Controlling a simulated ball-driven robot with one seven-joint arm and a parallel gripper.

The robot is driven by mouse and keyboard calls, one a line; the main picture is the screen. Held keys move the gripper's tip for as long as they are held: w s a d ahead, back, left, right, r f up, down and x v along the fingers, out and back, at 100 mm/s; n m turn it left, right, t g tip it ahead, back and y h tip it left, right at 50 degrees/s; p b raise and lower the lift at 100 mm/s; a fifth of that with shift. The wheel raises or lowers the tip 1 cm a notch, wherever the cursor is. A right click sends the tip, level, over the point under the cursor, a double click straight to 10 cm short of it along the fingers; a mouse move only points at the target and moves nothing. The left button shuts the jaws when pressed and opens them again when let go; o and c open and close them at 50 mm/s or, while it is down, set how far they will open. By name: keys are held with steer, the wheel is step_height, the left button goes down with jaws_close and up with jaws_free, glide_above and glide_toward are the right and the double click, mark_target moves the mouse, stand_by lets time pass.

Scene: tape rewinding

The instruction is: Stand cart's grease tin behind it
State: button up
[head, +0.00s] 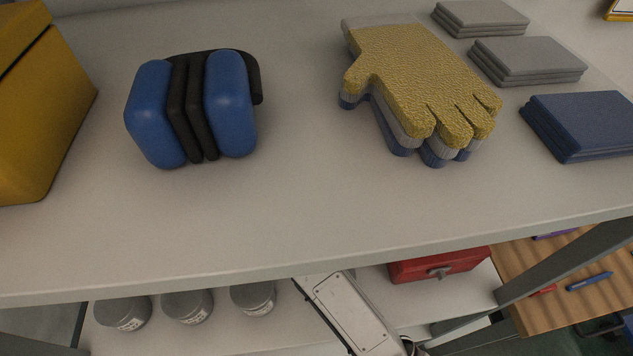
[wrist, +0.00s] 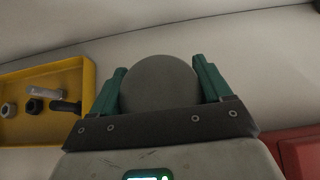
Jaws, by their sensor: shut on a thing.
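In the wrist view my gripper (wrist: 160,68) has its teal fingers on both sides of a round grey tin (wrist: 158,88) and is shut on it. Only the tin's plain round end shows, so I cannot tell its label or whether it touches the surface. In the head view three grey tins stand in a row on the lower shelf: a left one (head: 122,313), a middle one (head: 188,306) and a right one (head: 253,298). Their tops are partly hidden by the upper shelf's edge. My gripper is hidden in the head view; my pale arm link reaches under the upper shelf.
A yellow tray (wrist: 88,85) with bolts and nuts lies left of my gripper, and a red box (head: 437,265) is at right on the lower shelf. Blue ear defenders (head: 231,100), gloves (head: 425,80), folded cloths (head: 590,125) and a yellow box (head: 40,110) occupy the upper shelf (head: 290,220).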

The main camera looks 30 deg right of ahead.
steer(key=shift+f, duration=1.8)
steer(key=shift+f, duration=0.1)
steer(key=o, duration=1.2)
steer(key=shift+s, duration=0.1)
steer(key=shift+o, duration=0.2)
steer(key=shift+s+a+r, duration=0.1)
steer(key=shift+r, duration=0.1)
steer(key=v, duration=1.1)
steer(key=shift+s+r, duration=0.2)
steer(key=shift+s, duration=0.05)
